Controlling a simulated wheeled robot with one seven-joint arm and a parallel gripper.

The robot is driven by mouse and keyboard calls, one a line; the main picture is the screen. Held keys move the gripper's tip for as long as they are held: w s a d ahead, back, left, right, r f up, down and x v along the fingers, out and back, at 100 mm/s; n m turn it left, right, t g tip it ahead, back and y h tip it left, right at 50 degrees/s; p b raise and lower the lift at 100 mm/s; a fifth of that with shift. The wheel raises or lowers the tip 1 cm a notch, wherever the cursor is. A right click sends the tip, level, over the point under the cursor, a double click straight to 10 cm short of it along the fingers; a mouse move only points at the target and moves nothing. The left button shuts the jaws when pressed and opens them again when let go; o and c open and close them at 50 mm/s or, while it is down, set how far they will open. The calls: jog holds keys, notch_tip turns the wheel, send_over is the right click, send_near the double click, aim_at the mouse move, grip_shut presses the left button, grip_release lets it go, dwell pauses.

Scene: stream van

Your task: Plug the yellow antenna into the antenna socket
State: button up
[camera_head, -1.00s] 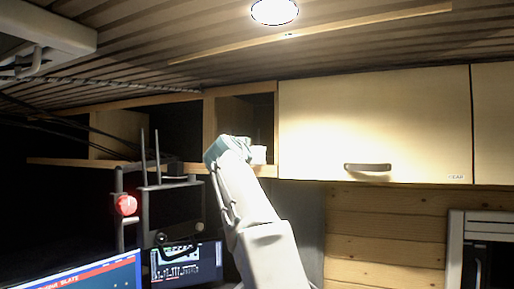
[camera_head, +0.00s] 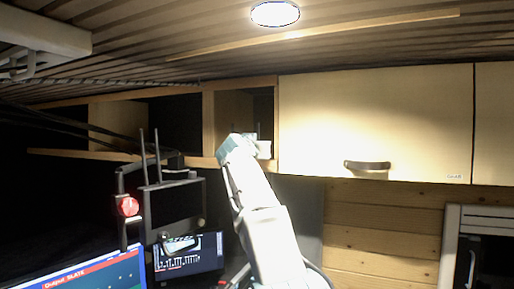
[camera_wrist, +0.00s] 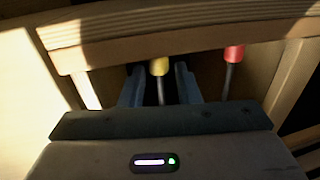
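The yellow antenna (camera_wrist: 160,67) shows in the wrist view as a yellow tip on a thin dark stem. My gripper (camera_wrist: 159,82) is open, with one dark finger on each side of the stem and a gap on both sides. The lower part of the stem is hidden behind my gripper's body. In the head view my arm reaches up to the open shelf compartment, and its fingers are not clearly visible there. I cannot make out the yellow antenna or the antenna socket in the head view.
A red-tipped antenna (camera_wrist: 234,53) stands right of the yellow one. A wooden shelf edge (camera_wrist: 180,42) crosses close beyond the tips. In the head view, a closed cupboard (camera_head: 375,125) is right of my arm, and a dark monitor with two rods (camera_head: 172,203) is left.

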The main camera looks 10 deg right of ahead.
grip_shut()
jog(key=shift+w+r, duration=0.1)
jog(key=shift+r, duration=1.55)
jog(key=b+v, duration=1)
jog(key=v, duration=0.7)
jog(key=w+a+r+n+y+p, duration=0.1)
jog(key=a+y+p, duration=0.1)
jog(key=a+p, duration=0.3)
jog(key=w+a+r+n+t+y+p, duration=0.1)
jog(key=w+a+n+y+p, duration=0.1)
jog(key=a+p, duration=0.3)
jog(key=shift+w+a+n+y, duration=0.2)
jog(key=shift+a+n+y, duration=0.1)
jog(key=shift+a+y, duration=0.55)
